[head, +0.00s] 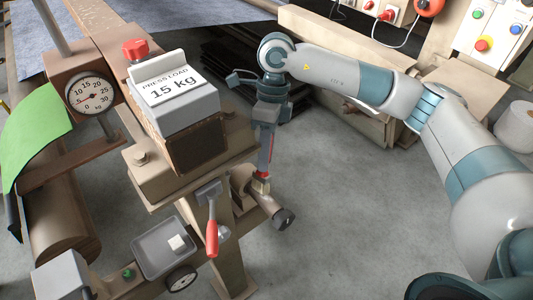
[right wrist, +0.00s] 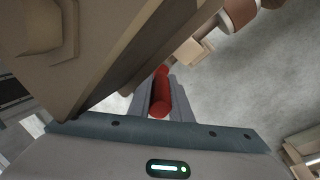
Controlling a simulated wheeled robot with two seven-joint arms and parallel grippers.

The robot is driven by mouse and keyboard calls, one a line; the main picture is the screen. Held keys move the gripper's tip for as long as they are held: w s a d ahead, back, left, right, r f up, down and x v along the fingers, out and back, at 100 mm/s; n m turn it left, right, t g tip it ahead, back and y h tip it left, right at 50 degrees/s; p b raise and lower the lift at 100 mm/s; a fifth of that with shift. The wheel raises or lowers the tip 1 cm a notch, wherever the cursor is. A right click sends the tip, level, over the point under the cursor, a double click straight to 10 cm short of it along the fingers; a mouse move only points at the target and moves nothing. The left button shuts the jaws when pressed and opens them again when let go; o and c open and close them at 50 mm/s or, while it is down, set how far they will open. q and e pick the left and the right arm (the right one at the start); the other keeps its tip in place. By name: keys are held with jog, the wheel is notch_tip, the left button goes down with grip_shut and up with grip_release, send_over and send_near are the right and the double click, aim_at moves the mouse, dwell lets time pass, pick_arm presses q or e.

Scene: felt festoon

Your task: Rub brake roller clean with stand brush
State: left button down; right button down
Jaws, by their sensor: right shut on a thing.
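My right gripper (head: 265,165) points down beside the press stand and is shut on a brush with a red handle. The red handle (right wrist: 162,95) sits between both fingers in the right wrist view. The brush's small tan head (head: 261,186) is at the lower end, over the brake roller (head: 268,204), a brown cylinder with a dark end cap. I cannot tell whether the head touches the roller. The roller probably also shows as the reddish-brown cylinder (right wrist: 239,10) at the top of the right wrist view. Any dirt on it is too small to tell. My left gripper is not in view.
The press stand with its "15 kg" display (head: 175,90) stands close left of my right gripper. A red-handled tool (head: 211,235) and a grey tray (head: 163,245) are in front. A round dial (head: 91,95) is at left. Clear floor (head: 350,230) lies to the right.

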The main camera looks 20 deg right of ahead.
jog(key=shift+s+f, duration=0.1)
jog(key=shift+s, duration=0.05)
jog(key=shift+s+d+f, duration=0.1)
jog(key=shift+s+d, duration=0.05)
jog(key=shift+s, duration=0.8)
jog(key=shift+s+d, duration=0.15)
jog(key=shift+s, duration=0.75)
jog(key=shift+s+d+b, duration=0.1)
jog(key=shift+b, duration=0.2)
jog(key=shift+s+d, duration=0.2)
jog(key=shift+s, duration=0.25)
jog(key=shift+w, duration=0.1)
jog(key=shift+w+a+b, duration=0.2)
jog(key=shift+w+b, duration=0.1)
jog(key=shift+w, duration=0.25)
jog(key=shift+w+a+b, duration=0.2)
jog(key=shift+w+b, duration=0.05)
jog(key=shift+w, duration=0.3)
jog(key=shift+r, duration=0.25)
